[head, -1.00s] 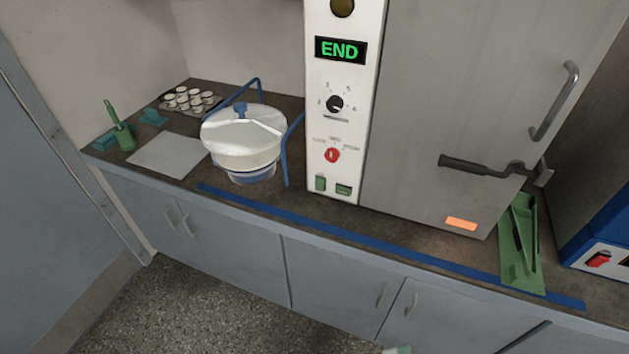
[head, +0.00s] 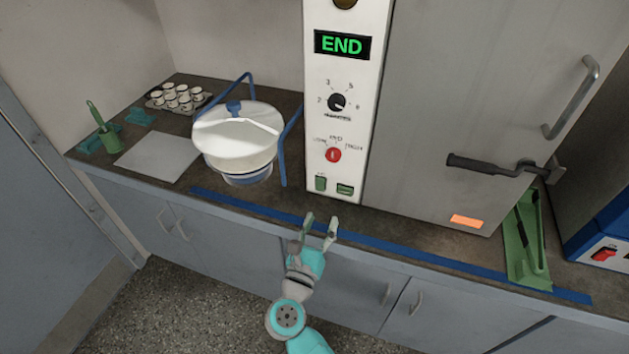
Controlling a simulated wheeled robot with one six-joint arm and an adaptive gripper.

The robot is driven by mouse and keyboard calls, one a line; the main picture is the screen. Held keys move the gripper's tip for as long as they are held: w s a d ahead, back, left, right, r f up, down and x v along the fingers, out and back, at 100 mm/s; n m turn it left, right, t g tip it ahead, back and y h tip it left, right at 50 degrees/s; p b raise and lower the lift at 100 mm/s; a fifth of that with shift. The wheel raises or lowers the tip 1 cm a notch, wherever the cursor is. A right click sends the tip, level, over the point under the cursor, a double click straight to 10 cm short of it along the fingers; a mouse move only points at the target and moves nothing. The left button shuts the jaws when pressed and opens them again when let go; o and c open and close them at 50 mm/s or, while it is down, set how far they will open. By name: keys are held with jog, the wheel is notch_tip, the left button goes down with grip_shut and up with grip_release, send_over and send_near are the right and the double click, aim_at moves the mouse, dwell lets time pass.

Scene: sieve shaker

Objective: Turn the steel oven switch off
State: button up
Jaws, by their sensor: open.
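The steel oven (head: 440,120) stands on the counter with its grey door shut. Its white control panel (head: 375,70) has a green END display (head: 342,44), a black dial (head: 338,102), a red knob (head: 333,155) and two green switches low down, the left one (head: 320,183) and the right one (head: 345,189). The labels are too small to read. My gripper (head: 320,222) is open and empty, in front of the counter's front edge, below the panel and apart from it. A second red switch (head: 603,255) shows on a blue and white panel at the far right.
A white lidded vessel (head: 238,140) with blue handles stands left of the oven. A green dustpan (head: 525,240) is right. The door handle (head: 570,100) juts out.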

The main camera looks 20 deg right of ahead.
aim_at(320, 179)
jog(key=w+d, duration=0.1)
jog(key=w, duration=0.3)
jog(key=w+d+m, duration=0.1)
jog(key=w, duration=0.3)
jog(key=w+d+m+g, duration=0.1)
jog(key=w, duration=0.3)
jog(key=shift+w+d+y, duration=0.1)
jog(key=shift+w+y, duration=0.2)
jog(key=shift+w, duration=0.05)
grip_shut()
